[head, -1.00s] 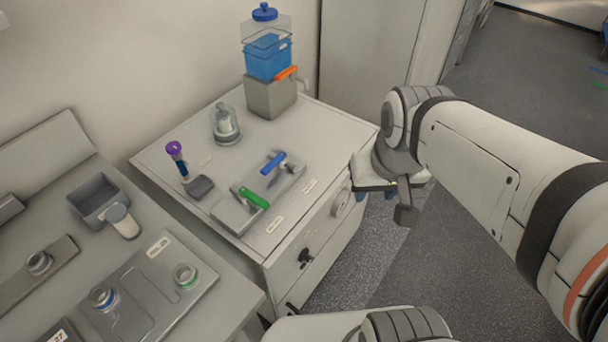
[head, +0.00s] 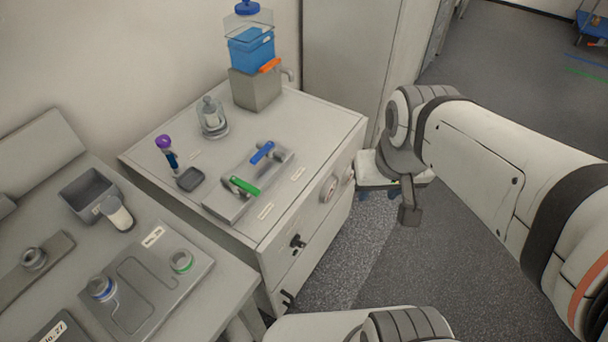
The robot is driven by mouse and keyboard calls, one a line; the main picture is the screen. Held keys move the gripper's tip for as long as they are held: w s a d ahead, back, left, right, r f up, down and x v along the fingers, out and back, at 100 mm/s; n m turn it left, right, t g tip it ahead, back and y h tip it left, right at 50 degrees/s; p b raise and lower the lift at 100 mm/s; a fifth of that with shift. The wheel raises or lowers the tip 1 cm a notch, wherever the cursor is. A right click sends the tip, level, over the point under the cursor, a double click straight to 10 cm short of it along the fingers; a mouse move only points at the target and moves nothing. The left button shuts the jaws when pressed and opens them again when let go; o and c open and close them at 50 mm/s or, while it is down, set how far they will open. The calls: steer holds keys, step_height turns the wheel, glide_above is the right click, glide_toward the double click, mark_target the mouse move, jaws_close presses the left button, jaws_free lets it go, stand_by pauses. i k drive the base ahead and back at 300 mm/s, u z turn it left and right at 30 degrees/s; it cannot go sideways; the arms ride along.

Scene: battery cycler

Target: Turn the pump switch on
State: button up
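The pump switch cannot be told for certain. A black knob (head: 297,242) sits on the front face of the grey cabinet (head: 225,125), and two round grey fittings (head: 328,188) are farther along that face. On top, a plate carries a green lever (head: 244,186) and a blue lever (head: 262,152). My gripper (head: 408,212) hangs to the right of the cabinet, over the floor and apart from the knob and levers. Its fingers are mostly hidden by my wrist, so its opening does not show.
A blue-filled tank (head: 251,50) with an orange lever (head: 270,65) stands at the cabinet's back. A glass jar (head: 212,118) and a purple-topped tool (head: 167,152) stand on top. A bench (head: 55,255) with a grey bin (head: 88,190) is at left.

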mark_target(295, 241)
steer(key=k, duration=1.75)
steer(key=u, duration=0.5)
steer(key=i, duration=1.5)
steer(key=u, duration=0.05)
